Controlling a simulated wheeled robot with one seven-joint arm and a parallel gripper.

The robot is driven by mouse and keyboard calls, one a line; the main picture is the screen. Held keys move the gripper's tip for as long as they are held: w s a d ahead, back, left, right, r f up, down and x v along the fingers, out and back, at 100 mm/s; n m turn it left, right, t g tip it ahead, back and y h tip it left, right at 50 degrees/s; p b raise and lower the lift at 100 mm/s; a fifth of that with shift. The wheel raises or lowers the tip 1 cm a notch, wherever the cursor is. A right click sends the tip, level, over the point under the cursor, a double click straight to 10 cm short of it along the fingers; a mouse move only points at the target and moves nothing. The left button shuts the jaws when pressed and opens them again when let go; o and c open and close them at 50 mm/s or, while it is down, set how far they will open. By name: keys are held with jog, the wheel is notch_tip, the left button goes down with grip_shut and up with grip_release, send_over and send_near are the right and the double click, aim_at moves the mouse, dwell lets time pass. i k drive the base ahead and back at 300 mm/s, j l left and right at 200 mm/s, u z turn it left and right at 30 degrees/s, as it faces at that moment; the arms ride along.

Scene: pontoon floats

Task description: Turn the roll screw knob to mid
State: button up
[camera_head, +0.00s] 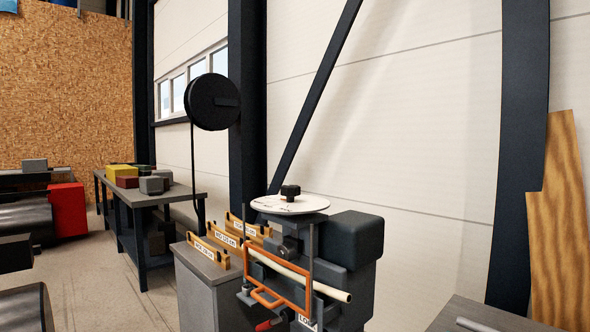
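A small black knob (290,191) stands upright on top of a white round dial plate (302,205). I take it to be the roll screw knob. The dial carries small dark marks that are too small to read, so I cannot tell the knob's setting. The dial sits over a dark grey machine (352,240) with an orange guard frame (270,297) and a pale tube (325,286) at its front. My gripper does not show in this view.
A grey cabinet (205,285) with labelled orange blocks (212,248) adjoins the machine on the left. A black disc (213,101) rises on a pole behind it. A dark table (150,197) holds several coloured blocks. A grey bench (450,318) is at lower right.

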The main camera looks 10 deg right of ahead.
aim_at(290, 191)
jog(key=i+j+z, duration=0.1)
jog(key=i+j, duration=0.3)
jog(key=j, duration=0.15)
jog(key=i+j, duration=0.45)
jog(key=j+z, duration=0.05)
jog(key=j, duration=0.05)
